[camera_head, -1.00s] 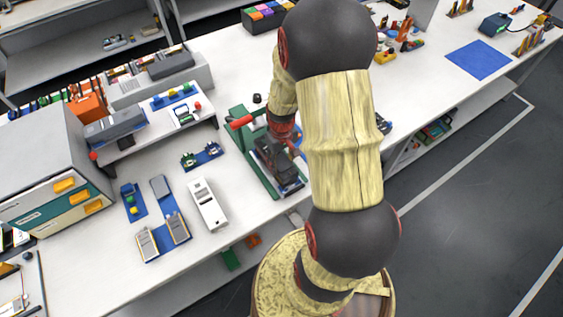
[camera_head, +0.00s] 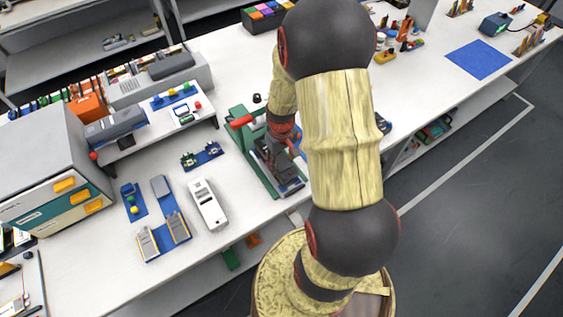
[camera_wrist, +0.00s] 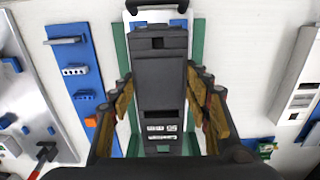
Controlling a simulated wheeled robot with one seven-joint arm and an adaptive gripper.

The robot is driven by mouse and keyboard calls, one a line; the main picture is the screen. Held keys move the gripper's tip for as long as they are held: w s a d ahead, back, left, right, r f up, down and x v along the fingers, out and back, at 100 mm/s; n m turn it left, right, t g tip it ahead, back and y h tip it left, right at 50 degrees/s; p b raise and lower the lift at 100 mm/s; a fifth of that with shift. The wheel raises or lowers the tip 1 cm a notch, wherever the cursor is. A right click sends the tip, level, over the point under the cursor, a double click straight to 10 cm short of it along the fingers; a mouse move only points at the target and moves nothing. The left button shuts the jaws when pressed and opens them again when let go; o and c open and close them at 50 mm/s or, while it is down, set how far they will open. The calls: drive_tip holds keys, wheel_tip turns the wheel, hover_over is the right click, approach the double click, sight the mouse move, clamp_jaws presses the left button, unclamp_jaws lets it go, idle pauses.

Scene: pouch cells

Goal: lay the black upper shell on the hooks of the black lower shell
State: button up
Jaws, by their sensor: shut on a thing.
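My gripper (camera_wrist: 160,76) is closed on both sides of a long black shell part (camera_wrist: 160,85), which I take to be the upper shell. It has a dark slot and white printed labels near the end closest to the wrist. The black lower shell is not clearly told apart from it, as the dark surfaces merge. In the head view my gripper (camera_head: 272,152) is over the green fixture (camera_head: 247,155), partly covered by my arm. Whether the upper shell touches the hooks cannot be seen.
A blue strip with small grey parts (camera_wrist: 88,95) lies left of the fixture in the wrist view. A white device (camera_head: 207,204) and blue holders (camera_head: 168,222) stand to the left in the head view. Bare white table lies between the device and the fixture.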

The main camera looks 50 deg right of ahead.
drive_tip(key=shift+f+b, duration=0.55)
drive_tip(key=shift+f, duration=0.45)
drive_tip(key=o, duration=1.2)
drive_tip(key=shift+o, duration=0.2)
wheel_tip(320, 180, up, 12)
